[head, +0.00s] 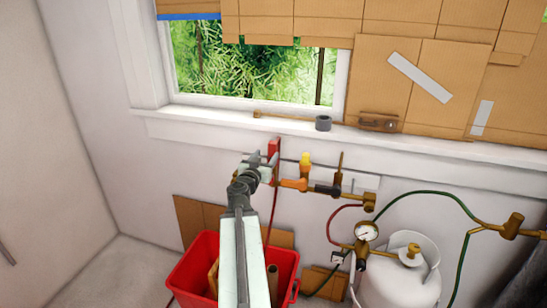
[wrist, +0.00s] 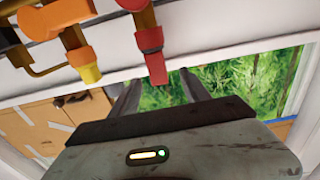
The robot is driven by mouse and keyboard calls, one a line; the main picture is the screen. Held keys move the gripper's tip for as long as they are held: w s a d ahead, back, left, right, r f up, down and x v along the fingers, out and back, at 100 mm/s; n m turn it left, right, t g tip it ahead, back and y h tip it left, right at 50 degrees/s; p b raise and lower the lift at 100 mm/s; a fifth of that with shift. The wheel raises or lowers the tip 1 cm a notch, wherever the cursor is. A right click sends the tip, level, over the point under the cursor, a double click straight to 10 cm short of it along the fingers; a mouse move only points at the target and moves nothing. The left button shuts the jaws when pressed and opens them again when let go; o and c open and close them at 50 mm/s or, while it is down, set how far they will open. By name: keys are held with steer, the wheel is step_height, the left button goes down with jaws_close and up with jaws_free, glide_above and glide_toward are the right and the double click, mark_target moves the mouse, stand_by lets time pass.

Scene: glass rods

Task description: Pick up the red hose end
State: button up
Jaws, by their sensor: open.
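The red hose end (head: 274,147) is at the wall rack just below the window sill, with a thin red hose (head: 271,212) hanging beneath it. In the wrist view, which looks tilted, the red hose end (wrist: 150,40) points down toward the gap between my fingers. My gripper (head: 260,164) is at the hose end in the head view and partly covers it. In the wrist view my gripper (wrist: 157,84) is open, with dark fingers either side of the red tip. I cannot tell how deep the tip lies between them, and no grip shows.
An orange and yellow torch fitting (head: 303,170) hangs close to the right; it shows in the wrist view (wrist: 78,47). A red bin (head: 197,265) stands below. A white gas tank (head: 400,280) with gauge and hoses is lower right. A grey tape roll (head: 323,123) sits on the sill.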

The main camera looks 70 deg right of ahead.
mark_target(271, 149)
steer(key=d, duration=0.7)
steer(key=shift+d+r, duration=0.15)
jaws_close()
